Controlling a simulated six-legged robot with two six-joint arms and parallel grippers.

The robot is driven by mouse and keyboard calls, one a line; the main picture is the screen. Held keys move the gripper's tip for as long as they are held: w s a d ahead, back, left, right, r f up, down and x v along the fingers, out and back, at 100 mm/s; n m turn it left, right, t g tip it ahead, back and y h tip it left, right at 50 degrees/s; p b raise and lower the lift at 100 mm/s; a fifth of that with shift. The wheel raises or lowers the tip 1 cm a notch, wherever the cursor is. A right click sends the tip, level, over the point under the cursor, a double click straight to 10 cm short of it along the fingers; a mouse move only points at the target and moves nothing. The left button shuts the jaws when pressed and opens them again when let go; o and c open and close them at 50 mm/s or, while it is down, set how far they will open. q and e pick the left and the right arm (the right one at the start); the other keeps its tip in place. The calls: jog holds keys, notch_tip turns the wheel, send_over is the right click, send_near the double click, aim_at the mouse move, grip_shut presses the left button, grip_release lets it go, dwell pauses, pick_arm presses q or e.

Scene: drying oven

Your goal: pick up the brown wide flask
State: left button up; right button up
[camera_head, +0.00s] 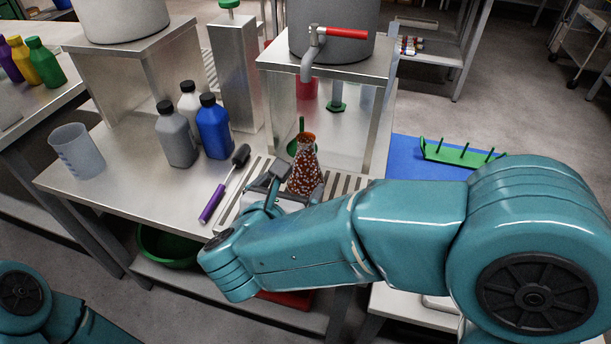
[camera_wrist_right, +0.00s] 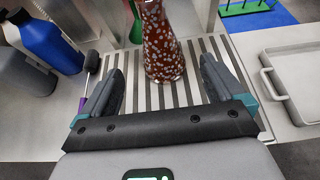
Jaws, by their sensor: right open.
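The brown wide flask (camera_head: 305,172) is reddish brown with white speckles, a wide base and a narrow neck. My right gripper (camera_wrist_right: 163,64) is open, one finger to each side of the flask's lower part, with gaps on both sides. In the head view my right gripper (camera_head: 296,181) is at the flask's near side, partly hidden by my arm. My left gripper is out of view.
A purple-handled tool (camera_head: 222,188) lies left of the grate. Blue (camera_head: 213,128) and grey (camera_head: 176,136) bottles and a beaker (camera_head: 77,150) stand further left. A tap (camera_head: 312,55) hangs above. A green peg rack (camera_head: 460,153) is on a blue mat at right.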

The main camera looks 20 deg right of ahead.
aim_at(302, 170)
jog(key=x, duration=1)
jog(key=shift+w+d+b, duration=0.25)
jog(key=shift+w+b, duration=0.05)
jog(key=shift+b, duration=0.1)
jog(key=shift+c, duration=0.3)
jog(key=c, duration=1.3)
jog(key=shift+o, duration=0.2)
jog(key=shift+r, duration=0.2)
